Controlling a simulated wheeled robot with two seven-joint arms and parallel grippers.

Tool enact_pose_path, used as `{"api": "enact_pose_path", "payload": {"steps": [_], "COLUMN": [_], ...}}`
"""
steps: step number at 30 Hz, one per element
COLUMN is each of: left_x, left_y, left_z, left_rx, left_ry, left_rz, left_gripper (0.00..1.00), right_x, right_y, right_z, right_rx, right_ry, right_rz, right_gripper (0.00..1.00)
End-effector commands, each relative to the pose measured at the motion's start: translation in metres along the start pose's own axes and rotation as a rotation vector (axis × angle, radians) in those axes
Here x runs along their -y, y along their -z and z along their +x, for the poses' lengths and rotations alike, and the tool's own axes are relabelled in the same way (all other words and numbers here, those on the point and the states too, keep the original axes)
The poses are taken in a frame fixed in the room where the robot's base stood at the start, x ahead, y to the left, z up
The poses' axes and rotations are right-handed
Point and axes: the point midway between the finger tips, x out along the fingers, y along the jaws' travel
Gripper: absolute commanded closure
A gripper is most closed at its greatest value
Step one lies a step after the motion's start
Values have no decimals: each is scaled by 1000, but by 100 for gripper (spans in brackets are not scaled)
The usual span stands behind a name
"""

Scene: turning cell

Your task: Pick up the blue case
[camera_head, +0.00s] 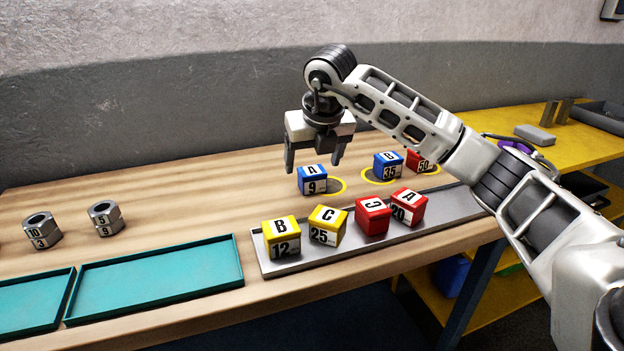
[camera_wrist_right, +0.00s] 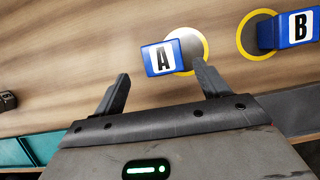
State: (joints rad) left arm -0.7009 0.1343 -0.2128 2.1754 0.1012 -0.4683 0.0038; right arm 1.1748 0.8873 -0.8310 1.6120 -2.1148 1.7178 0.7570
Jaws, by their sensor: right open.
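A blue case marked A and 9 (camera_head: 312,180) stands on the wooden table, partly over a yellow ring. It also shows in the right wrist view (camera_wrist_right: 162,58), just beyond the fingertips. A second blue case marked B and 35 (camera_head: 387,166) stands to its right on another ring, and shows in the right wrist view (camera_wrist_right: 299,28). My right gripper (camera_head: 314,166) is open and empty, pointing down above and close to the blue A case. In the wrist view its fingers (camera_wrist_right: 160,85) are spread, with the A case ahead of the gap. My left gripper is not in view.
A grey tray (camera_head: 440,212) in front holds yellow and red cases. A red case (camera_head: 421,161) stands behind at right. Teal trays (camera_head: 155,276) and two metal nuts (camera_head: 104,218) are at left. A yellow bench (camera_head: 520,121) is at the back right.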

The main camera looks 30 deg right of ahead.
Motion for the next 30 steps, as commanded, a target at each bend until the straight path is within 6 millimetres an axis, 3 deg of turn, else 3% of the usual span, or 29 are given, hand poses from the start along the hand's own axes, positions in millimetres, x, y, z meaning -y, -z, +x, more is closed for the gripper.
{"api": "enact_pose_path", "payload": {"steps": [12, 20, 26, 30], "left_x": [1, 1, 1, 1], "left_y": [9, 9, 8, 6], "left_z": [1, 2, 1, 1], "left_rx": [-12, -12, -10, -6], "left_ry": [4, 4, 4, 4], "left_rz": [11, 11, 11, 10], "left_gripper": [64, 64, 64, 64], "right_x": [5, 5, 5, 5], "right_y": [-4, -4, -4, -5], "right_z": [49, 52, 52, 51], "right_rx": [-2, 0, 0, 1], "right_ry": [0, 0, 0, -1], "right_rz": [-1, -1, -1, -1], "right_gripper": [25, 25, 78, 78]}}
